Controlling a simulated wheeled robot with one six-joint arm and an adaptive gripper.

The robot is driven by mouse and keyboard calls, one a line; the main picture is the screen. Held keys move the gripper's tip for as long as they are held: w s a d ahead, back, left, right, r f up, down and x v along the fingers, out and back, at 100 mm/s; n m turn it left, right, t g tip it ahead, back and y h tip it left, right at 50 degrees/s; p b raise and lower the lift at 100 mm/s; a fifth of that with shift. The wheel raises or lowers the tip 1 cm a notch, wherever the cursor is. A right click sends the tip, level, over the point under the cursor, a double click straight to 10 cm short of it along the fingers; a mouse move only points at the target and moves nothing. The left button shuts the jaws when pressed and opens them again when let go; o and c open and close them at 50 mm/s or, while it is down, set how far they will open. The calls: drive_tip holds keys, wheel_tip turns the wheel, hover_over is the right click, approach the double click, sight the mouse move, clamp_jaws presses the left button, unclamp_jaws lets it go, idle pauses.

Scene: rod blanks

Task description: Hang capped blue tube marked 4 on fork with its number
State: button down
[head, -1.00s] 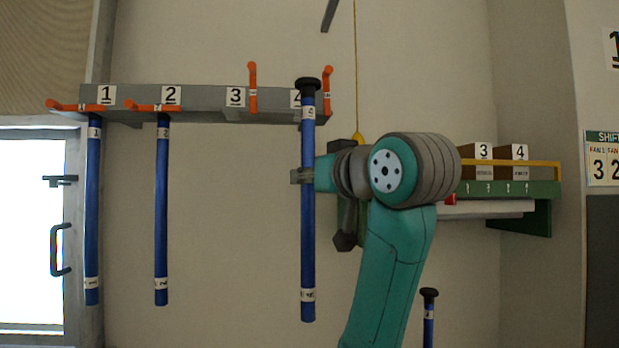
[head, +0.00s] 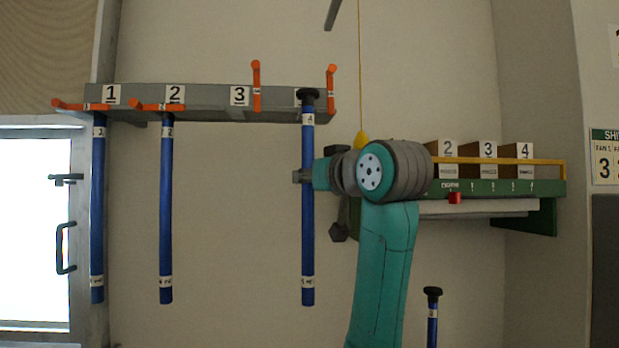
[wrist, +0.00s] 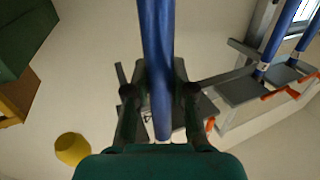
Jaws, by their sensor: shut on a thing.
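The blue tube marked 4 (head: 308,240) hangs upright in my gripper (head: 303,177), its black cap (head: 307,96) at the top. My gripper is shut on it around the upper middle; the wrist view also shows the tube (wrist: 158,40) between the fingers (wrist: 160,92). The cap overlaps the rail's right end and covers most of the number 4 plate there. An orange fork piece (head: 331,86) stands up just right of the cap. I cannot tell whether the tube touches the fork or is in front of it.
On the grey rail (head: 210,97), blue tubes hang at fork 1 (head: 97,210) and fork 2 (head: 166,215); fork 3 (head: 257,85) is empty. Another black-capped tube (head: 432,310) stands low right. A green shelf (head: 480,188) with numbered boxes is at right.

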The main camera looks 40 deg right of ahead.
drive_tip(key=w+d+f, duration=0.1)
drive_tip(key=w+d, duration=0.3)
drive_tip(key=w, duration=0.2)
idle(0.9)
drive_tip(key=shift+f, duration=0.1)
drive_tip(key=c, duration=0.9)
unclamp_jaws()
drive_tip(key=shift+s, duration=0.15)
drive_tip(key=v, duration=1.1)
drive_tip(key=shift+s, duration=0.4)
drive_tip(key=shift+a, duration=0.1)
